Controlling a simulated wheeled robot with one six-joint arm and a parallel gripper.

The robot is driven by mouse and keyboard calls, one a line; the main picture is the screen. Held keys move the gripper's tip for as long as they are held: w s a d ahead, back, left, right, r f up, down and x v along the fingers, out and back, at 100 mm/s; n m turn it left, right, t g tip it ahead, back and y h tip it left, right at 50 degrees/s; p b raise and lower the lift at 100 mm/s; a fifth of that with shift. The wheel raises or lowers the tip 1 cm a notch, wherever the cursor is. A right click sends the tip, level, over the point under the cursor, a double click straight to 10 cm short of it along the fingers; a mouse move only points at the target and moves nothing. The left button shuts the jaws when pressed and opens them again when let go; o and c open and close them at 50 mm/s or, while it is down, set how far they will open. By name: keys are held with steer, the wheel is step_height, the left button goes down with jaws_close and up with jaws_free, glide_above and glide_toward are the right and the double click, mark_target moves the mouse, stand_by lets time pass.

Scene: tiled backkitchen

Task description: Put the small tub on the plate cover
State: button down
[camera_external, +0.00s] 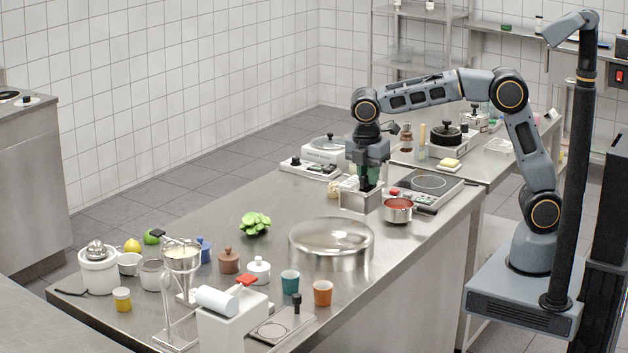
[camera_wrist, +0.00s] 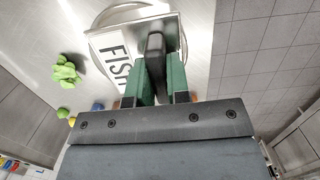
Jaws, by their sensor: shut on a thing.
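The small tub (camera_external: 355,197) is a rectangular metal container, held by my gripper (camera_external: 367,186) over the right part of the steel counter. In the wrist view the tub (camera_wrist: 172,30) has a white label reading "FISH", partly hidden by my gripper (camera_wrist: 160,75). The green fingers are shut around a dark piece at the tub. The plate cover (camera_external: 331,238) is a large shiny dome on the counter, to the left and nearer the camera than the tub. Its curved rim (camera_wrist: 103,19) shows behind the tub in the wrist view.
A red-filled pot (camera_external: 398,211) stands just right of the tub, by a hot plate (camera_external: 428,184). Teal (camera_external: 290,281) and orange (camera_external: 323,293) cups stand in front. A kitchen scale (camera_external: 325,150) is behind.

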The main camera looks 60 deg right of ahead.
mark_target(363, 192)
steer(key=shift+w+a+f, duration=0.15)
steer(key=shift+w+f, duration=0.1)
steer(key=shift+f, duration=0.05)
steer(key=f, duration=0.3)
steer(key=shift+w+a, duration=0.15)
steer(key=shift+w, duration=0.2)
steer(key=shift+f, duration=0.45)
steer(key=shift+f, duration=0.1)
steer(key=shift+f, duration=0.15)
steer(key=c, duration=1.1)
jaws_free()
